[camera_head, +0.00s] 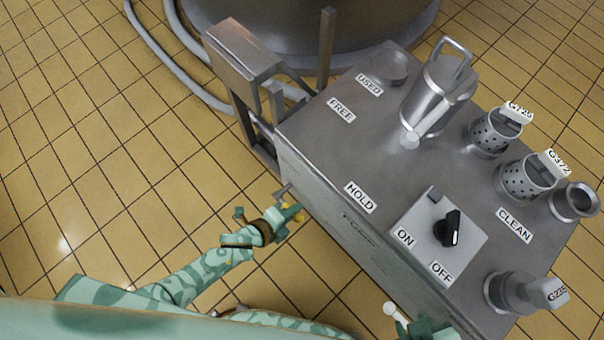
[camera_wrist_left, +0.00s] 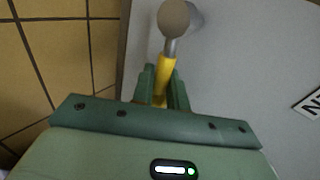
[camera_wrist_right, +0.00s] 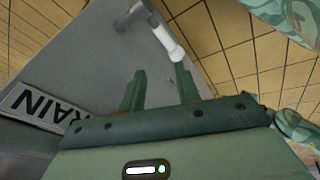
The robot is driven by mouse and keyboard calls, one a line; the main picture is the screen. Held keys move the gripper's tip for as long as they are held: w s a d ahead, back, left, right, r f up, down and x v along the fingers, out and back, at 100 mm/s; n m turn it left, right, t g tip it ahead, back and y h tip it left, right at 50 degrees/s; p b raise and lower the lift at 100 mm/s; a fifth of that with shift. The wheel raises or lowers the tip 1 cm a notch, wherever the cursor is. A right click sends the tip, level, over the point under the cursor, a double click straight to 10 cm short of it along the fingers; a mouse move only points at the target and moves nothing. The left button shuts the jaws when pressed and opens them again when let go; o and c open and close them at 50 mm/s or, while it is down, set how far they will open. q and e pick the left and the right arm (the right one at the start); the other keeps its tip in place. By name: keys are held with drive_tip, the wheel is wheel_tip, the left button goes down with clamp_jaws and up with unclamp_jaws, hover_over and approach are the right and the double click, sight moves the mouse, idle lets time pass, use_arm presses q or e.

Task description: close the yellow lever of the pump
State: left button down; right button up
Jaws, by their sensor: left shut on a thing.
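The yellow lever (camera_wrist_left: 166,70) is on the grey metal cabinet, against its front side. My left gripper (camera_wrist_left: 164,88) is shut on it, with one finger on each side. A grey round knob-like end (camera_wrist_left: 174,18) shows beyond the lever. In the head view only a bit of yellow (camera_head: 299,217) shows beside my left gripper (camera_head: 292,211). My right gripper (camera_wrist_right: 158,88) is open and empty. A white-ended handle (camera_wrist_right: 168,43) is beyond its fingertips, near the right finger; in the head view my right gripper (camera_head: 402,324) is at the bottom edge.
The cabinet top (camera_head: 330,150) carries a black ON/OFF switch (camera_head: 450,229), a metal jug (camera_head: 432,95), perforated cups (camera_head: 525,178) and labels. A metal frame (camera_head: 240,55) stands at its left end. A large vat (camera_head: 300,25) is behind. The tiled floor at left is clear apart from hoses.

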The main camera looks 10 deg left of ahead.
use_arm(q)
drive_tip(key=shift+s+d+f, duration=0.3)
drive_tip(key=shift+d, duration=0.25)
use_arm(e)
drive_tip(key=shift+w+a+r, duration=0.2)
drive_tip(key=shift+w+r, duration=0.15)
drive_tip(key=shift+w, duration=0.15)
use_arm(q)
drive_tip(key=shift+m+b, duration=0.3)
use_arm(e)
drive_tip(key=shift+s, duration=0.1)
drive_tip(key=shift+t, duration=0.3)
use_arm(q)
drive_tip(key=c, duration=1.5)
unclamp_jaws()
drive_tip(key=shift+f, duration=0.1)
drive_tip(key=shift+o, duration=0.2)
drive_tip(key=shift+w, duration=0.1)
use_arm(e)
drive_tip(key=shift+d, duration=0.1)
drive_tip(key=shift+w, duration=0.25)
use_arm(q)
drive_tip(key=shift+w+a, duration=0.1)
drive_tip(key=shift+a, duration=0.1)
use_arm(e)
drive_tip(key=shift+w+r, duration=0.1)
